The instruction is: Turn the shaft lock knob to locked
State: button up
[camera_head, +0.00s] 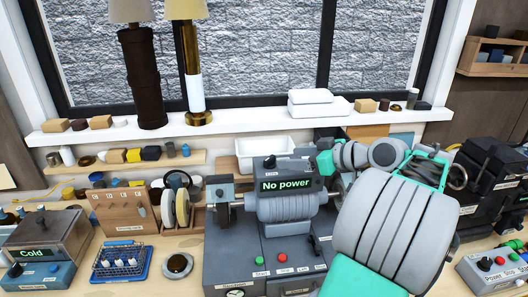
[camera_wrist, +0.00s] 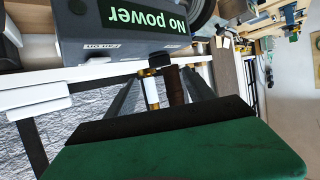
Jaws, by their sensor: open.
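The grey bench machine (camera_head: 285,207) stands in the middle of the bench, with a ribbed cylinder and a green "No power" display (camera_head: 286,184). A small dark knob (camera_head: 270,162) sits on top of its display housing. A black handle (camera_head: 313,242) is on its front panel at right. I cannot tell which of these is the shaft lock knob, and its setting is not readable. My gripper (camera_head: 326,162) is beside the display housing at its right, partly hidden by my arm. In the wrist view my gripper (camera_wrist: 163,80) is open and empty, with the display (camera_wrist: 143,15) beyond it.
My arm hides the bench at right. A white bin (camera_head: 265,152) stands behind the machine. A "Cold" unit (camera_head: 45,243), a blue rack (camera_head: 122,262) and a power supply (camera_head: 495,268) are on the bench. Two lamps (camera_head: 140,75) stand on the windowsill.

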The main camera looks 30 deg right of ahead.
aim_at(272, 158)
jog(key=shift+w+a+f+b, duration=0.1)
jog(key=shift+w+f+b, duration=0.35)
jog(key=shift+b, duration=0.8)
jog(key=b+x, duration=0.4)
jog(key=b, duration=0.2)
jog(key=shift+a+f+b, duration=0.15)
jog(key=shift+b, duration=0.2)
jog(key=shift+w+a+p, duration=0.3)
jog(key=shift+w+p, duration=0.4)
jog(key=shift+w, duration=0.4)
jog(key=shift+c, duration=0.3)
grip_shut()
